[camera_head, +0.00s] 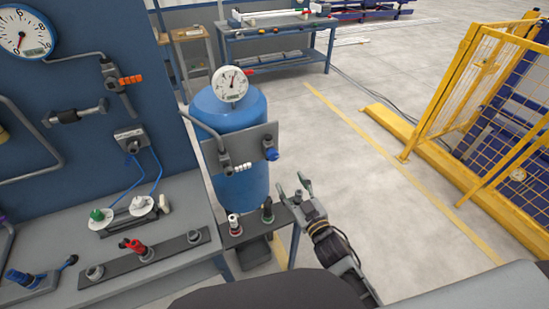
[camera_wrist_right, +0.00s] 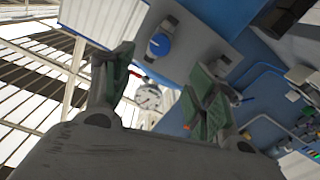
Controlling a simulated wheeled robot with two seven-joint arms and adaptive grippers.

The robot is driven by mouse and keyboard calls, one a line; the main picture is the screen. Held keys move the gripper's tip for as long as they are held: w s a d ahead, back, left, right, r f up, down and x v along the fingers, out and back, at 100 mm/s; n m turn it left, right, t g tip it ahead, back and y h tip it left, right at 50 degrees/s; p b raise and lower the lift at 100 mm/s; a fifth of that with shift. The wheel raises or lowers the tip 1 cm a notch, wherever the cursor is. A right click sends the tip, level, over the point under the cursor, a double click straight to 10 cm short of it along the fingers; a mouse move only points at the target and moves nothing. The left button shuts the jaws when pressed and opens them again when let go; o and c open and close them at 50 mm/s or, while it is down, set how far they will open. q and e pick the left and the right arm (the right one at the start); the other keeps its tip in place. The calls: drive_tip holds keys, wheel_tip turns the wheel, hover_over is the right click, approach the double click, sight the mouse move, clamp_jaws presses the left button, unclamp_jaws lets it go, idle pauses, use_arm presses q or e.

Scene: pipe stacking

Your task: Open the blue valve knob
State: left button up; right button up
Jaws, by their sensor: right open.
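A blue valve knob (camera_head: 271,153) sits at the right end of a grey plate (camera_head: 238,146) in front of a blue tank (camera_head: 230,112). It also shows in the right wrist view (camera_wrist_right: 159,45), upper middle, on the plate. My right gripper (camera_head: 293,190) is to the right of and below this knob in the head view, apart from it. Its two green-padded fingers are spread and nothing is between them. Another blue-handled valve (camera_head: 28,277) lies on the bench at the lower left. My left gripper is not in view.
The grey bench (camera_head: 192,205) holds a red-handled valve (camera_head: 138,248) and white fittings. Small fittings (camera_head: 267,210) stand on a low stand below the tank. A yellow mesh fence (camera_head: 480,110) is at the right. The floor between is clear.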

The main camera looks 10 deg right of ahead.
sight(274, 157)
drive_tip(key=shift+w, duration=0.2)
drive_tip(key=shift+p+x, duration=1.05)
drive_tip(key=shift+x, duration=5.65)
drive_tip(key=c, duration=1)
drive_tip(key=shift+c, duration=0.2)
